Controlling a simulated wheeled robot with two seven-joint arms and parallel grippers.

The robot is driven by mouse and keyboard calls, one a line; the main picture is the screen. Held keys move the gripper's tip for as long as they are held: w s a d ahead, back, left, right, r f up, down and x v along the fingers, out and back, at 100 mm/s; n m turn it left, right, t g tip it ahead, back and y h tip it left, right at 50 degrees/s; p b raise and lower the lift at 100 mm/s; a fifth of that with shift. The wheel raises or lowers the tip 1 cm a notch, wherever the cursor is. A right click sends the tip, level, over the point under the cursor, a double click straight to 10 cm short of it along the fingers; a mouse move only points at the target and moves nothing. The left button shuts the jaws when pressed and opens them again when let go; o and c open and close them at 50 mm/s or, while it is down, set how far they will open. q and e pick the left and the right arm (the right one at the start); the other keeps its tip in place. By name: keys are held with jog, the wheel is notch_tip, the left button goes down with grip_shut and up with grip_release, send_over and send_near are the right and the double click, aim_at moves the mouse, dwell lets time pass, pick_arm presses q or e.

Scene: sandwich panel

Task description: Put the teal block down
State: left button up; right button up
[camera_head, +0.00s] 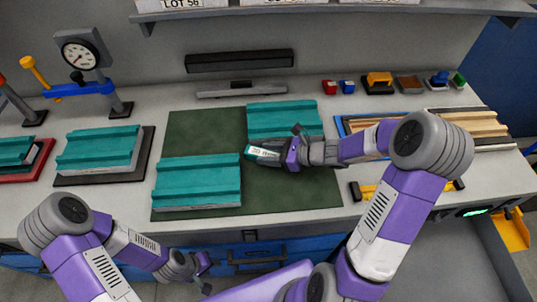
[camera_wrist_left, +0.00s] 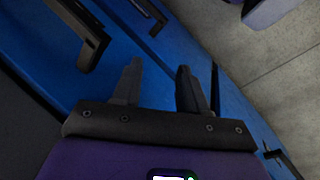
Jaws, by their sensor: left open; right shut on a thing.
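My right gripper (camera_head: 279,154) is shut on a small teal block (camera_head: 249,152) with a white printed label on its face. It holds the block over the dark green mat (camera_head: 200,127), in the gap between two ribbed teal panels: one at the front left (camera_head: 197,180) and one at the back right (camera_head: 283,118). The fingers partly cover the block, and I cannot tell whether it touches the mat. My left gripper (camera_head: 203,265) is low in front of the bench. In the left wrist view (camera_wrist_left: 158,86) its two fingers are apart with nothing between them.
Another teal panel lies on a dark plate (camera_head: 145,172) at left, beside a dial gauge stand (camera_head: 80,55). Tan strips (camera_head: 465,125) lie in a blue-edged tray at right. Small coloured items (camera_head: 379,80) line the back. Blue drawers with dark handles (camera_wrist_left: 92,48) face my left gripper.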

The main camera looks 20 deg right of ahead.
jog(key=shift+r, duration=0.15)
jog(key=o, duration=1.1)
jog(key=shift+o, duration=0.2)
